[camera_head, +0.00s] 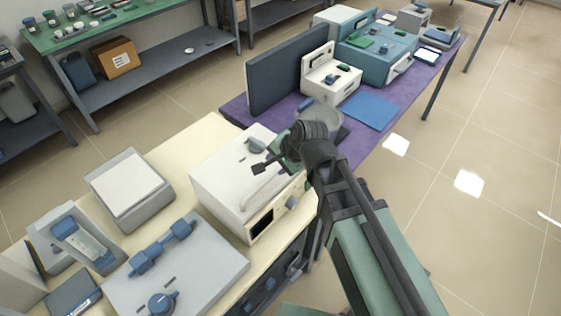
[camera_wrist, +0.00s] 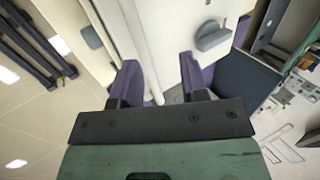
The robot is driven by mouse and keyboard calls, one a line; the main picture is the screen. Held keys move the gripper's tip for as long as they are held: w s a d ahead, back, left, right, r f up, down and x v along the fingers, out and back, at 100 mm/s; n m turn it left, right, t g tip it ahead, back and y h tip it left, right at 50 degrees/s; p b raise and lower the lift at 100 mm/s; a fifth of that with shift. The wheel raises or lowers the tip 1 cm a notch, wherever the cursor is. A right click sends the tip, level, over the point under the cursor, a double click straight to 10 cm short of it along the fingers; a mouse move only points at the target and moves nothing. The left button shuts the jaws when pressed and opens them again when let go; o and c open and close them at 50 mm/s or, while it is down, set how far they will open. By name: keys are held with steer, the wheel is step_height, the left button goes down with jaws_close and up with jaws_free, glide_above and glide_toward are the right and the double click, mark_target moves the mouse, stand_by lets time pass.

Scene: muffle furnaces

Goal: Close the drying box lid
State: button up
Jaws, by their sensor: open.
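A white box (camera_head: 228,178), which looks like the drying box, stands on the cream bench, with a dark display and a grey knob on its front. A blue-grey handle (camera_head: 255,145) sits on its top; a blue-grey handle also shows in the wrist view (camera_wrist: 212,38). From the head view I cannot tell how far the lid is open. My gripper (camera_head: 266,160) is over the right part of the box top. In the wrist view my gripper (camera_wrist: 160,78) is open, with a white edge (camera_wrist: 140,45) between and beyond its fingers; contact is unclear. My arm hides the box's right back corner.
A grey plate with blue fittings (camera_head: 180,275) and a balance-like device (camera_head: 130,188) stand left on the bench. Behind, a purple table (camera_head: 375,140) carries an upright dark blue panel (camera_head: 288,70), a white unit (camera_head: 330,80) and a teal box (camera_head: 378,55). Floor is clear on the right.

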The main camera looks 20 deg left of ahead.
steer(key=p+v, duration=0.9)
steer(key=v, duration=0.1)
steer(key=shift+d+r, duration=0.2)
steer(key=shift+r, duration=0.1)
steer(key=shift+s, duration=0.1)
steer(key=d+f+n+g+h+b, duration=0.1)
steer(key=d+f+n+h+b, duration=0.1)
steer(key=d, duration=1.1)
steer(key=d+f+n+g+h+b, duration=0.1)
steer(key=d+f+n+h, duration=0.2)
steer(key=d, duration=1)
steer(key=shift+s+d+f+g+b, duration=0.3)
steer(key=shift+s+d+f+b, duration=0.1)
steer(key=shift+f, duration=0.3)
